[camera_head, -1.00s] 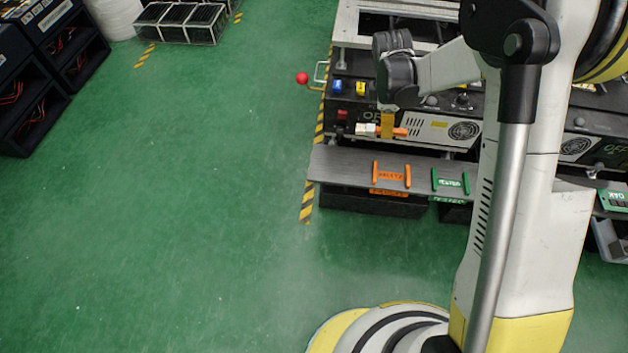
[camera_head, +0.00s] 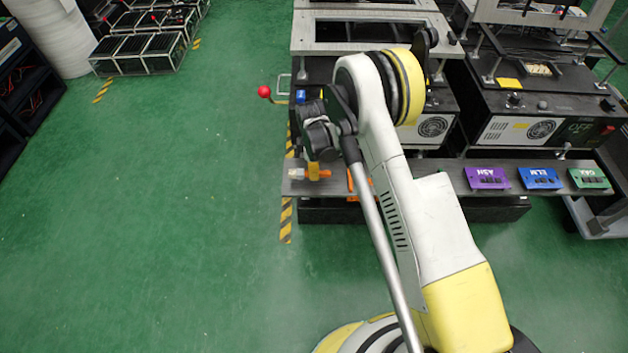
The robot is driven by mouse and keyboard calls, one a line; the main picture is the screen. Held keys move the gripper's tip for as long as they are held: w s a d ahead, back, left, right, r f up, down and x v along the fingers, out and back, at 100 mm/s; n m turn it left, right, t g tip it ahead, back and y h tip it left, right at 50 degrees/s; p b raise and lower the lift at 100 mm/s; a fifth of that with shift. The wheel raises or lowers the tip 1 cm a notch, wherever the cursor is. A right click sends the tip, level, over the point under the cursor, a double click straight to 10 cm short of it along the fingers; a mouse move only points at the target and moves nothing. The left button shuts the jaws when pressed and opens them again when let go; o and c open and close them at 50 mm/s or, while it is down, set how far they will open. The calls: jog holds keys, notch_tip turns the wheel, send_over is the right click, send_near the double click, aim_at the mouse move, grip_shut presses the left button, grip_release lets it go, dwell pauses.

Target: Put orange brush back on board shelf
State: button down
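The orange brush (camera_head: 323,174), with a pale head at its left end, is over the left end of the grey board shelf (camera_head: 440,166). My gripper (camera_head: 314,172) is small and yellowish in this view and appears shut around the brush's handle. I cannot tell whether the brush touches the shelf or hangs just above it. Orange rails (camera_head: 351,181) on the shelf stand just right of the brush. My arm hides the shelf right of them, including most of the orange-marked slot.
Purple (camera_head: 487,178), blue (camera_head: 540,178) and green (camera_head: 589,178) labelled blocks sit on the shelf's right part. A red-knobbed lever (camera_head: 265,91) sticks out at the bench's left side. Black machines (camera_head: 520,118) stand behind the shelf.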

aim_at(314, 182)
jog(key=shift+f+b, duration=0.55)
jog(key=shift+f, duration=1)
jog(key=shift+f, duration=0.2)
jog(key=c, duration=1.5)
grip_release()
